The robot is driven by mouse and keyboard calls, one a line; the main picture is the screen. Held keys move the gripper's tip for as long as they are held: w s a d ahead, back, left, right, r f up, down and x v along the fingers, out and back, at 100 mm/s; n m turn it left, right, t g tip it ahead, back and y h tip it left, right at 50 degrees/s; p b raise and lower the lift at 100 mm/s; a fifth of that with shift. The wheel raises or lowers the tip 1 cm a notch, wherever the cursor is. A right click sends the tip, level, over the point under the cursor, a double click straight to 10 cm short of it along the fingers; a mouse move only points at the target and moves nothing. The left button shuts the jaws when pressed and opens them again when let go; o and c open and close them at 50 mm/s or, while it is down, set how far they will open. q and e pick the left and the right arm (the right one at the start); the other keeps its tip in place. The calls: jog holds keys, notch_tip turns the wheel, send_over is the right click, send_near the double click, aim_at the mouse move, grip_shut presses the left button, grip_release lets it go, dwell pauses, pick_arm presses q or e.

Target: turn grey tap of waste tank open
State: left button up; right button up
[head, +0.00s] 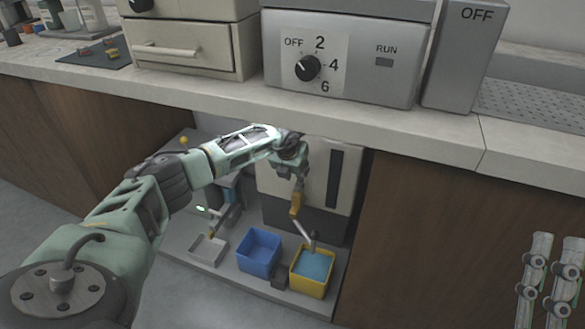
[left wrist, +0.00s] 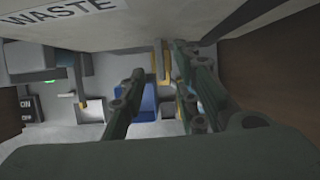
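The waste tank (head: 325,185), pale with a dark base, stands under the counter. Its WASTE label (left wrist: 62,16) shows in the left wrist view. My left gripper (head: 297,178) is in front of the tank, with its fingers apart in the left wrist view (left wrist: 158,98). A yellow-orange piece (head: 296,205) shows just below the gripper, and a grey spout (head: 306,235) slants down from there to a yellow bin (head: 311,284) holding blue liquid. My right gripper (head: 556,240) is at the lower right, fingers apart, empty.
A blue bin (head: 258,254) stands left of the yellow bin. A small white tray (head: 208,250) lies further left. The counter edge (head: 400,132) runs above my left arm, and a brown cabinet panel (head: 440,235) closes the right side.

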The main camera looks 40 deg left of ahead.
pick_arm(q)
jog(key=v, duration=0.6)
jog(key=shift+r, duration=0.2)
jog(key=shift+s+f, duration=0.1)
jog(key=shift+s, duration=0.05)
